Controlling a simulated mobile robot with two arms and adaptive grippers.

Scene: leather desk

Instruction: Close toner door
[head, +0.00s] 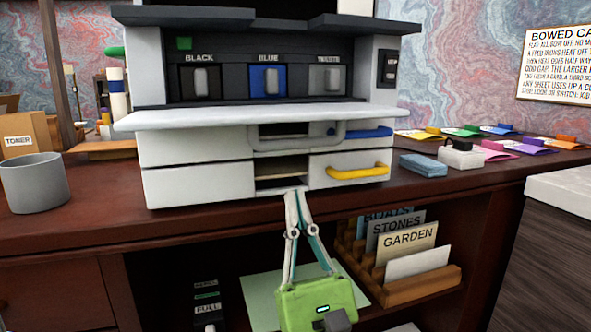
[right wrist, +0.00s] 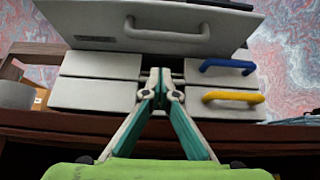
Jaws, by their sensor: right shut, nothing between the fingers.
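The toner door (head: 190,117) is a pale panel that sticks out flat toward me from the front of the printer (head: 151,60). Above it the bay with the BLACK, BLUE and WASTE slots is exposed. The door's grey handle (head: 297,140) hangs from its face, which also shows in the right wrist view (right wrist: 85,20) with the handle (right wrist: 165,33). My right gripper (head: 296,196) is shut and empty, its fingertips below the door and handle, in front of the gap between the lower drawers. In the right wrist view the fingertips (right wrist: 160,76) appear apart from the handle. My left gripper is out of view.
Below the door are drawers with a blue handle (head: 362,133) and a yellow handle (head: 357,172). A grey cup (head: 34,183) stands at left. A blue block (head: 424,165) and coloured tabs lie at right. A wooden file rack (head: 420,288) is under the desktop.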

